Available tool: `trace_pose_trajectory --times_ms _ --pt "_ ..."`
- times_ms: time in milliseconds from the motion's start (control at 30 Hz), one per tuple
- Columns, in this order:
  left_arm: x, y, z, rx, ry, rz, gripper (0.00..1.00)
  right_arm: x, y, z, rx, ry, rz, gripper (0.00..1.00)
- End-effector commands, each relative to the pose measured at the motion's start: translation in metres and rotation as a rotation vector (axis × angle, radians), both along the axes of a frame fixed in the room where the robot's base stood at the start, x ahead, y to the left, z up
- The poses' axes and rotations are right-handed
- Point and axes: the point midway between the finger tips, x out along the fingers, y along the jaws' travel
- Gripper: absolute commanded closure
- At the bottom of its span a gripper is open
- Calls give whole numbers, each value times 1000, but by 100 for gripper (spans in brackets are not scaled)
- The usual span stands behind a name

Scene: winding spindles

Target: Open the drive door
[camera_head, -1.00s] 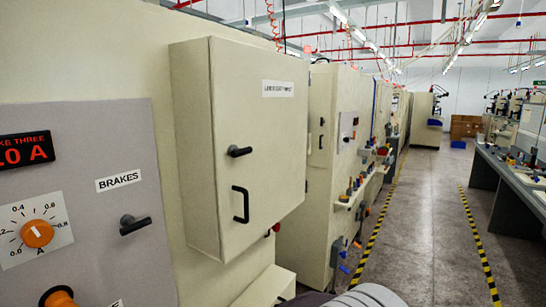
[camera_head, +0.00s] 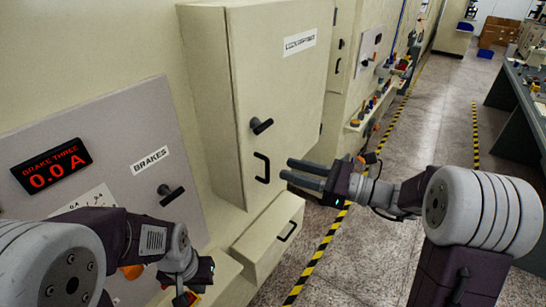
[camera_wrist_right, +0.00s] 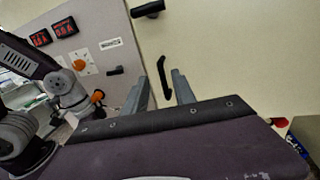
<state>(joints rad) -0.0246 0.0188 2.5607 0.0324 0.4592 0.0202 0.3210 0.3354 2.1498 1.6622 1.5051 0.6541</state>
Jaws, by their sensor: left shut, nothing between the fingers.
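The drive door (camera_head: 280,95) is the cream front of a wall cabinet with a blurred label, and it appears closed. It carries a black turn latch (camera_head: 261,126) and, below it, a black bar handle (camera_head: 262,168). My right gripper (camera_head: 288,173) is open and empty, with its fingers pointing left just to the right of the handle. In the right wrist view the handle (camera_wrist_right: 164,78) shows between the two spread fingers, apparently beyond their tips. My left gripper (camera_head: 190,297) is shut and empty at the bottom left, its fingertips barely visible at the frame edge.
A grey brakes panel (camera_head: 110,145) with a red display (camera_head: 52,166) and a black switch (camera_head: 171,194) is at the left. A cream box with a handle (camera_head: 265,240) sits below the cabinet. The floor aisle at the right is open.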

Motion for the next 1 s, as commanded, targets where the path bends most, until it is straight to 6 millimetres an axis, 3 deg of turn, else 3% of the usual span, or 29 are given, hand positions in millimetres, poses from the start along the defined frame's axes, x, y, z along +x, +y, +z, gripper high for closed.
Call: trace_pose_trajectory --times_ms 100,300,667,800,1000 --pt "0 0 17 0 -1 0 100 10 25 5 -1 4 7 68" --pt "0 0 32 0 -1 0 100 25 57 3 -3 3 5 68" --pt "0 0 33 0 -1 0 100 30 67 0 -3 0 1 68" --pt "0 0 33 0 -1 0 100 30 67 0 -3 0 1 100" --pt "0 0 33 0 -1 0 100 30 67 -1 -4 1 3 100"
